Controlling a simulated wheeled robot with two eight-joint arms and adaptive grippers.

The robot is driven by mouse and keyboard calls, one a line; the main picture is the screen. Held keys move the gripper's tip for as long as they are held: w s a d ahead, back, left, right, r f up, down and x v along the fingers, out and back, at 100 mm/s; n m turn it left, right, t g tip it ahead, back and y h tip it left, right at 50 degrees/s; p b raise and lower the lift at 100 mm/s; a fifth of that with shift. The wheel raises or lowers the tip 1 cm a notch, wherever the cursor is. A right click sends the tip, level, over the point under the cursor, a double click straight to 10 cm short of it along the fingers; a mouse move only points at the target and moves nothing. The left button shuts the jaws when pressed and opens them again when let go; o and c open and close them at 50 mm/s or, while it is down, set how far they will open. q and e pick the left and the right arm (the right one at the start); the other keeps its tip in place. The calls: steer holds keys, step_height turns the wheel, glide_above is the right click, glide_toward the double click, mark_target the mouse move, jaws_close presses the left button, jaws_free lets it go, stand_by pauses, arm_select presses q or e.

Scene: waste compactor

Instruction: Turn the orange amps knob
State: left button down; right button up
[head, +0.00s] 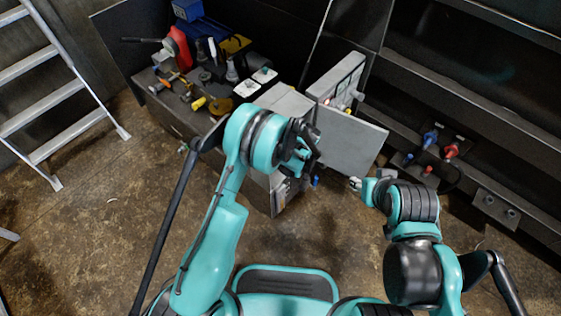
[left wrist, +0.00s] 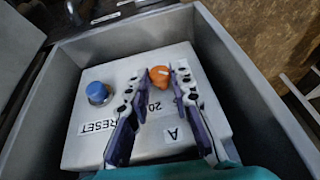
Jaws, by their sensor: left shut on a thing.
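The orange amps knob (left wrist: 159,75) sits on a light panel inside a grey open box, above the labels "20" and "A" in the left wrist view. A small pale mark shows on its face. My left gripper (left wrist: 160,78) has one finger on each side of the knob and is shut on it. In the head view my left wrist hides the knob and those fingers. My right gripper (head: 356,184) is small in the head view, apart from the box and to its right; I cannot tell if its fingers are open.
A blue button (left wrist: 97,92) marked RESET is left of the knob. The grey box walls (left wrist: 262,110) stand close around the panel. A cluttered workbench (head: 180,117) is behind my left arm, and a ladder (head: 62,90) stands at the left. Blue and red plugs (head: 450,151) are at the right.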

arm_select(q)
steer(key=shift+w+d+f+m+g+y, duration=0.1)
steer(key=shift+m+g+y, duration=0.05)
steer(key=shift+g+y, duration=0.4)
steer(key=shift+w+d+m+g+y, duration=0.1)
steer(key=shift+w+m+g+y, duration=0.1)
steer(key=shift+g+y, duration=0.35)
steer(key=shift+w+d+f+m+g+y, duration=0.15)
steer(key=shift+g+y, duration=0.15)
steer(key=shift+g, duration=0.4)
steer(key=shift+s+r, duration=0.1)
steer(key=c, duration=1.3)
jaws_free()
steer(key=shift+c, duration=0.2)
steer(key=v, duration=1.2)
steer(key=shift+a, duration=0.1)
